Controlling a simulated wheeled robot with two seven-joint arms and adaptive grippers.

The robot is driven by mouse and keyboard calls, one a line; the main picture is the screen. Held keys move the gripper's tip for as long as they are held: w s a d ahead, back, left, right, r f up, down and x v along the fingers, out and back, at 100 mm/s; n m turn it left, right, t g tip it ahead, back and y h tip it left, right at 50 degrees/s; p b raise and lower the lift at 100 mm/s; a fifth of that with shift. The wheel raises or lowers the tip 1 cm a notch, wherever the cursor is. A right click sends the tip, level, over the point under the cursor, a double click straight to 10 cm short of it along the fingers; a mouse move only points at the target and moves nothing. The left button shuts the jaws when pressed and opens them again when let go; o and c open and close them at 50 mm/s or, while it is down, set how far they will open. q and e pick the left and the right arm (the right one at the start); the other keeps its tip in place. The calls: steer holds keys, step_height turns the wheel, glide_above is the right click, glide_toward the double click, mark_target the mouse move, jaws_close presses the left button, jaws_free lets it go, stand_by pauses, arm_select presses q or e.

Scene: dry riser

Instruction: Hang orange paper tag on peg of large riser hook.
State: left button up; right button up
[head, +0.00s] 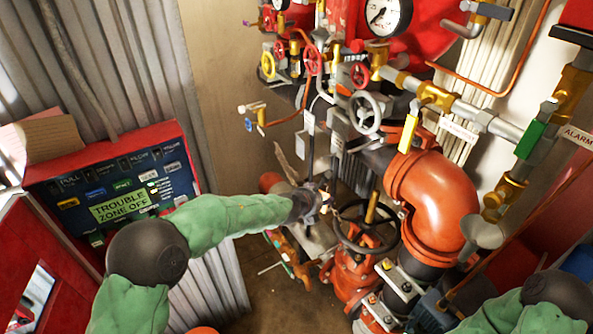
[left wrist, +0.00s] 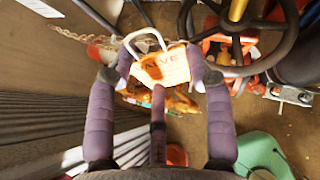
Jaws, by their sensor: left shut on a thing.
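My left gripper (head: 322,201) reaches in from the left beside a black handwheel. In the left wrist view my left gripper (left wrist: 160,75) is shut on the orange paper tag (left wrist: 165,68), held between its two fingertips. The tag is orange and white with printed letters, and a pale wire loop stands up from its top edge. In the head view the tag is a small pale patch at the fingertips. I cannot make out the peg of the large riser hook in either view. My right gripper is out of view; only part of its green arm shows at lower right.
The black handwheel (head: 366,228) on an orange valve is close right of my left gripper. A large orange pipe elbow (head: 437,195) and gauged red pipework stand behind. An alarm panel (head: 118,190) is at left. A chain (left wrist: 85,38) shows in the left wrist view.

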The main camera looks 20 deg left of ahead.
arm_select(q)
steer(key=a+r+m+g+h+p, duration=0.2)
steer(key=a+r+p, duration=0.2)
steer(key=a+r, duration=0.3)
steer(key=w+d+f+p, duration=0.1)
steer(key=w+d+p, duration=0.1)
steer(key=w+d, duration=0.3)
steer(key=shift+w+f, duration=0.3)
steer(key=shift+w, duration=0.95)
stand_by(1.0)
steer(key=shift+d, duration=0.15)
stand_by(0.5)
steer(key=o, duration=1)
steer(key=shift+f, duration=0.1)
